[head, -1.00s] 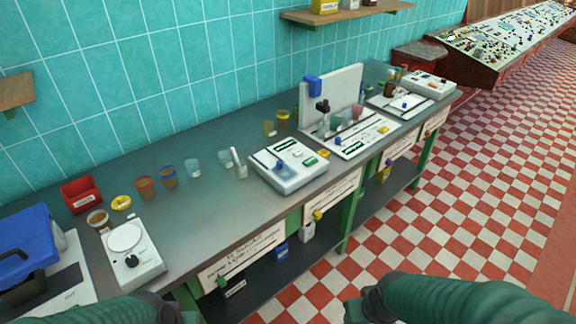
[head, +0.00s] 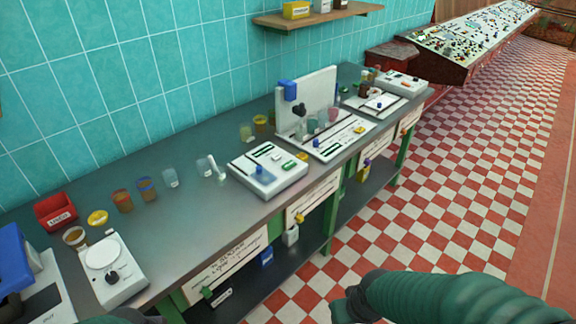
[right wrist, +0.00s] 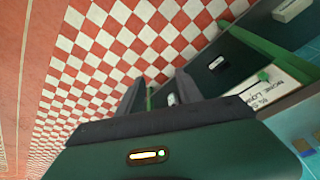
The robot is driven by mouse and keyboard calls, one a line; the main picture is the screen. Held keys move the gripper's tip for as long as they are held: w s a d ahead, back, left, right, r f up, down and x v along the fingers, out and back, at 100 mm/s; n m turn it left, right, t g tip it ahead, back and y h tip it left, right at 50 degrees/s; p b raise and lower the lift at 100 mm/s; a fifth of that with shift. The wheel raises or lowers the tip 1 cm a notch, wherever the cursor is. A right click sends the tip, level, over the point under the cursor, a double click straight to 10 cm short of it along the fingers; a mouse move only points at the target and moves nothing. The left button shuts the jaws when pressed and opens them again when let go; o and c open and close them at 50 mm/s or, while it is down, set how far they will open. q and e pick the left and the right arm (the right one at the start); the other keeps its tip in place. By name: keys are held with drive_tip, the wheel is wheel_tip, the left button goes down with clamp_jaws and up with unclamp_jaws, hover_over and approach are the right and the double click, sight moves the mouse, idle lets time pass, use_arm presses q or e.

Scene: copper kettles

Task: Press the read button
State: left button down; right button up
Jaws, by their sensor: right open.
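A white instrument (head: 267,172) with a blue knob and a green-labelled panel sits mid-bench in the head view. A second white panel device (head: 338,139) with an upright back plate stands beyond it. I cannot read which button is marked read. My right arm crosses the lower right of the head view, over the floor and well short of the bench. In the right wrist view my right gripper (right wrist: 160,88) is open and empty, its two fingers apart above the checkered floor. Only a sliver of my left arm shows at the bottom left; its gripper is out of view.
The grey bench (head: 205,215) carries several small cups, a red box (head: 56,212), a white round-plate device (head: 112,272) and a blue-topped unit (head: 12,262). A lower shelf (head: 300,262) runs beneath. The checkered floor (head: 450,200) to the right is clear.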

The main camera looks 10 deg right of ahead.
clamp_jaws()
idle(1.5)
